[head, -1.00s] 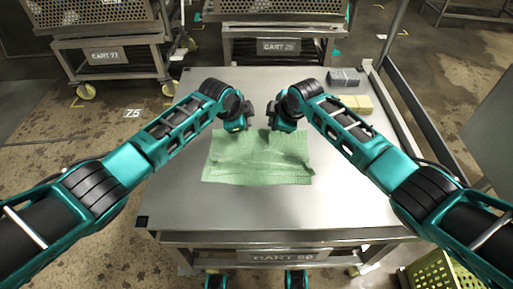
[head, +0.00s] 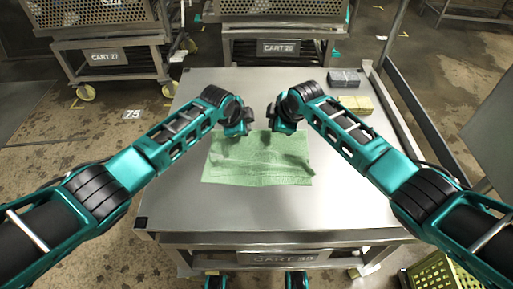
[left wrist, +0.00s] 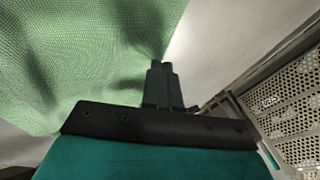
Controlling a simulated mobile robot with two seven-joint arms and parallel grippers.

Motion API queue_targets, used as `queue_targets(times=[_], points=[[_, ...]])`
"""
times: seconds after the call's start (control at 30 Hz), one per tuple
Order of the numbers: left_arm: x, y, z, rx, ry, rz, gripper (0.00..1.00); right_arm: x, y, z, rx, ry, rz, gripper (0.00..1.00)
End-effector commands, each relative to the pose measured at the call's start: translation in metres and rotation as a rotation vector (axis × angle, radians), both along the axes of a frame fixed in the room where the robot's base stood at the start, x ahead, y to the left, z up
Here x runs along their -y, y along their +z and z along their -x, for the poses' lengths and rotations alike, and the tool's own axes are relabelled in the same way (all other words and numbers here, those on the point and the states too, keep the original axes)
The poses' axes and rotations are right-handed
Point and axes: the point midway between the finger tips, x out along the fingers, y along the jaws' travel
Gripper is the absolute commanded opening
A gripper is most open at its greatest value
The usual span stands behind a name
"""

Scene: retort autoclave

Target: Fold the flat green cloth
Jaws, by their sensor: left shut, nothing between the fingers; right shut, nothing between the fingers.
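The green cloth (head: 258,170) lies spread on the steel table top, slightly wrinkled, with its far edge uneven. It fills much of the left wrist view (left wrist: 70,55), where it bulges in soft ripples. My left gripper (head: 236,138) is over the cloth's far left part. In the left wrist view its fingers (left wrist: 162,72) are together with nothing between them, close beside the cloth's edge; I cannot tell whether they touch it. My right gripper (head: 284,128) is shut and empty at the cloth's far edge, right of the left one. Its fingertips are mostly hidden.
The table top (head: 340,205) is bare around the cloth. A grey block (head: 344,78) and a yellow block (head: 355,104) sit at its far right. Perforated carts (head: 110,57) stand beyond the table. A yellow-green crate (head: 437,275) is at the lower right.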

Motion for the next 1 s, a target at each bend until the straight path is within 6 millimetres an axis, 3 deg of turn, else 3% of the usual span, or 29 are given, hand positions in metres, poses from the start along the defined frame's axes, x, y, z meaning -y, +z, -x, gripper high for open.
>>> queue_targets(times=[0.8, 0.97, 1.0], points=[[0.0, 0.0, 0.0, 0.0, 0.001, 0.0, 0.0, 0.0, -0.008, 0.0, 0.0, 0.0, 0.0, 0.0], [0.0, 0.025, -0.001, 0.005, -0.001, 0.002, 0.0, 0.0, 0.017, -0.001, 0.006, 0.002, -0.002, 0.0], [-0.012, 0.025, 0.0, -0.001, 0.005, -0.003, 0.0, 0.012, 0.017, 0.0, -0.001, -0.005, 0.003, 0.0]])
